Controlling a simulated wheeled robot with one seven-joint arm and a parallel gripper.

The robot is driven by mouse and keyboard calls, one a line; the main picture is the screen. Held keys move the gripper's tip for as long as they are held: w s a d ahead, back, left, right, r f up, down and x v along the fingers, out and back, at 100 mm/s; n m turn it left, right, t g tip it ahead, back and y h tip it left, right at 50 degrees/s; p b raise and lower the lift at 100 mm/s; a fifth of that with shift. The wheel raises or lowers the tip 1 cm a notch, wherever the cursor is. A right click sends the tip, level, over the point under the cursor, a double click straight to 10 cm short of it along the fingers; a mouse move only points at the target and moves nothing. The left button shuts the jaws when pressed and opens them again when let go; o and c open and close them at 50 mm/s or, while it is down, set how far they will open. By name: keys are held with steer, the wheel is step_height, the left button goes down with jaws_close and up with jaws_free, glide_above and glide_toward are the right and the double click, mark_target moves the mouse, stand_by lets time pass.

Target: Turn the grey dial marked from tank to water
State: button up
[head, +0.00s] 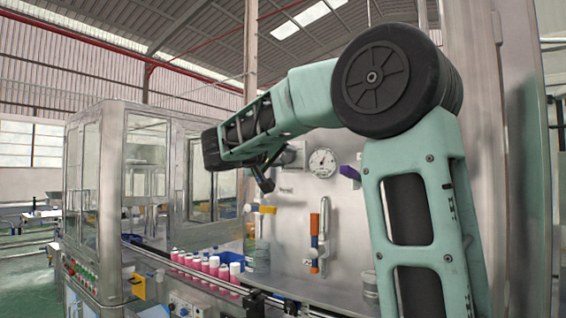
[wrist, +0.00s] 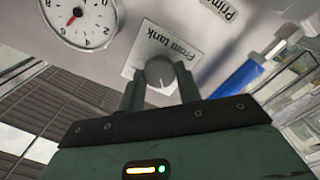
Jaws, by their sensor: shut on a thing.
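The grey dial (wrist: 159,71) sits on a white plate (wrist: 146,52) whose visible label reads "From tank". In the wrist view the dial has a thin light pointer line. My gripper (wrist: 160,88) has one finger on each side of the dial and is shut on it. In the head view my gripper (head: 263,177) is at the panel, below the end of my arm. I cannot make out the dial clearly there. The word "water" is not readable in either view.
A round gauge (head: 322,163) is on the steel panel, right of my gripper; it also shows in the wrist view (wrist: 78,15).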

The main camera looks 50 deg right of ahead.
steer(key=f+m+b, duration=0.1)
steer(key=b, duration=0.4)
steer(key=shift+m, duration=0.3)
steer(key=m+b, duration=0.2)
steer(key=b, duration=0.3)
steer(key=m+b, duration=0.1)
steer(key=b, duration=0.2)
steer(key=m+b, duration=0.2)
steer(key=b, duration=0.2)
steer(key=shift+r+m, duration=0.3)
steer(key=shift+r+m+b, duration=0.15)
steer(key=shift+m+b, duration=0.35)
steer(key=shift+b, duration=0.2)
steer(key=shift+r, duration=0.1)
steer(key=shift+s, duration=0.1)
steer(key=o, duration=1)
steer(key=shift+c, duration=0.2)
